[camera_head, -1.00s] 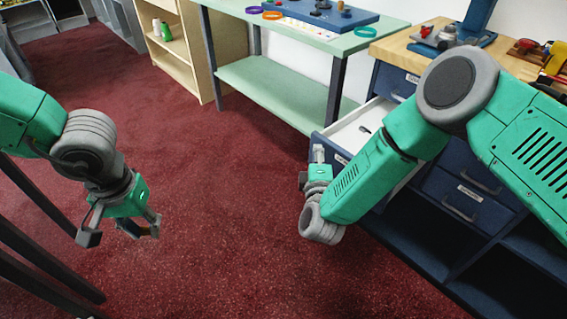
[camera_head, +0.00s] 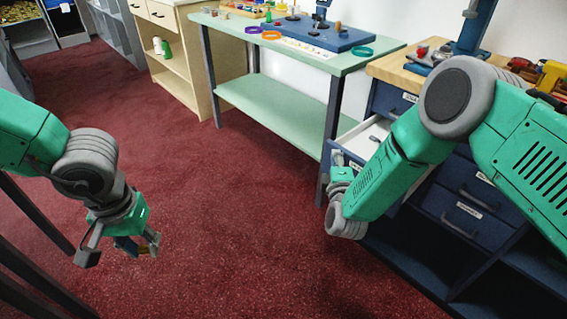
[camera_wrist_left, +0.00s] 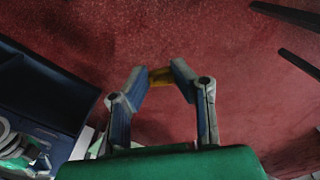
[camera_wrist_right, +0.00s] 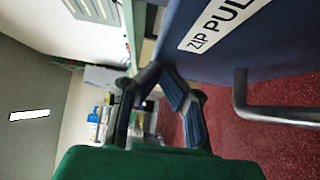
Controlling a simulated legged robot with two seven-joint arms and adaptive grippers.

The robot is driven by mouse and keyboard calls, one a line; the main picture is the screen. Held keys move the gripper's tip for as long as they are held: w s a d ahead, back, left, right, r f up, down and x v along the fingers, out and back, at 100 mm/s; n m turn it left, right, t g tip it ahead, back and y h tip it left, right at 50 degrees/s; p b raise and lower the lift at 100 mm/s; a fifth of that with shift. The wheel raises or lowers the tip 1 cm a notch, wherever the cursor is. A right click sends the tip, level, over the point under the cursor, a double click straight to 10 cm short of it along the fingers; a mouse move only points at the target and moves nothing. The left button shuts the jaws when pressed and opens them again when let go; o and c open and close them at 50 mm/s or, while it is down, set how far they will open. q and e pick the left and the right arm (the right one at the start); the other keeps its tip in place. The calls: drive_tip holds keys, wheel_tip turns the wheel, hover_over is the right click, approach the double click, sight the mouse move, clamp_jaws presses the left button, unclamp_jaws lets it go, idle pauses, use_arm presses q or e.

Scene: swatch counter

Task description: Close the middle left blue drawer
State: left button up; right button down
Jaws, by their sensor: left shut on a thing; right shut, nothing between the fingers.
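The blue drawer (camera_head: 334,151) with a white inside stands pulled out of the cabinet in the head view, partly hidden by my right arm. In the right wrist view its blue front (camera_wrist_right: 268,42) carries a "ZIP PUL..." label, with a grey handle (camera_wrist_right: 240,94) below it. My right gripper (camera_head: 342,166) is shut and empty at the drawer front; I cannot tell whether it touches. Its fingers (camera_wrist_right: 168,82) also show in the right wrist view. My left gripper (camera_head: 122,247) is shut on a small yellowish thing (camera_wrist_left: 160,76), above the carpet, away from the cabinet.
Closed drawers (camera_head: 462,210) and open shelves are in the cabinet at right, under a wooden top (camera_head: 400,71) with tools. A green table (camera_head: 290,103) with coloured rings stands behind. Dark legs (camera_head: 35,262) are at the left. The red carpet between is clear.

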sight(374, 137)
drive_tip(key=w+d, duration=0.2)
drive_tip(key=d, duration=0.1)
drive_tip(key=w+d+b, duration=0.1)
drive_tip(key=w+d, duration=0.1)
drive_tip(key=d, duration=0.1)
drive_tip(key=w+d+b, duration=0.1)
drive_tip(key=w+d, duration=0.1)
drive_tip(key=shift+d+f, duration=0.25)
drive_tip(key=shift+d, duration=0.15)
drive_tip(key=w+d+b, duration=0.3)
drive_tip(key=w+d, duration=0.1)
drive_tip(key=d, duration=0.1)
drive_tip(key=shift+w+r, duration=0.1)
drive_tip(key=shift+w, duration=0.25)
drive_tip(key=shift+w+d+b, duration=0.2)
drive_tip(key=shift+w+d, duration=0.05)
drive_tip(key=shift+d, duration=0.25)
drive_tip(key=shift+w+d+b, duration=0.15)
drive_tip(key=shift+w+d, duration=0.05)
drive_tip(key=shift+d, duration=0.3)
drive_tip(key=shift+a, duration=0.2)
drive_tip(key=shift+s, duration=0.1)
